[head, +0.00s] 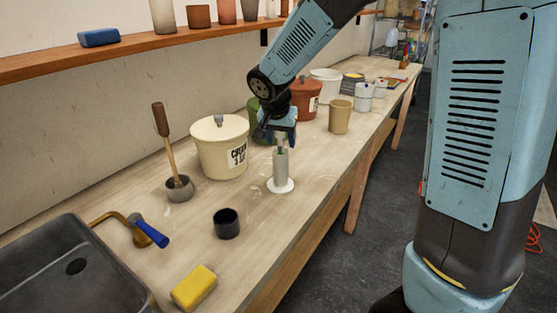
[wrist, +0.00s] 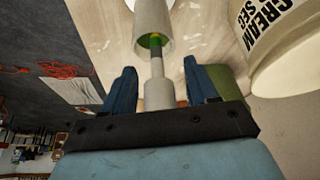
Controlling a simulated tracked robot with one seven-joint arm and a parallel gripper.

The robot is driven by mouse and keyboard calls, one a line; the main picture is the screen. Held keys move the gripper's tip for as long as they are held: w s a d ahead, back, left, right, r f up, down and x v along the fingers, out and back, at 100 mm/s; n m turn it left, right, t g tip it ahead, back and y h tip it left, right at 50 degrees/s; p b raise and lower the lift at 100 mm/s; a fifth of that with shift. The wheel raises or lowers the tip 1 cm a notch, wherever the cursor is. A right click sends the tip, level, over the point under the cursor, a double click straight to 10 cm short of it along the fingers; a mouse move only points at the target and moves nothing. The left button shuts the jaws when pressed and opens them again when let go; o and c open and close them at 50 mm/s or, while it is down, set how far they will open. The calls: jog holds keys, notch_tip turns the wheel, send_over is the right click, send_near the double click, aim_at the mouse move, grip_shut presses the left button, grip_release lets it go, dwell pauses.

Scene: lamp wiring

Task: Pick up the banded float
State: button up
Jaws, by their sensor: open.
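The banded float (wrist: 157,68) stands in a tall grey-white cylinder (wrist: 152,22). A green band shows at the cylinder's mouth in the wrist view, and a grey stem rises from it to a thicker pale end. In the head view the cylinder (head: 281,170) stands upright on a round white base, with the float's stem (head: 281,142) above it. My gripper (wrist: 158,75) is open, with one blue finger on each side of the float's upper part and visible gaps between. In the head view my gripper (head: 280,138) is right above the cylinder and partly hides the float.
A cream lidded crock (head: 222,150) stands close to the left, with a green one (head: 257,118) behind. A tan cup (head: 340,116) stands to the right. A dark cup (head: 226,223), a yellow sponge (head: 194,287) and a small pot (head: 178,190) with a wooden-handled tool are nearer.

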jog(key=shift+c, duration=0.3)
grip_shut()
jog(key=shift+r, duration=0.15)
notch_tip(320, 180, up, 11)
jog(key=shift+r, duration=0.1)
dwell(0.7)
dwell(0.4)
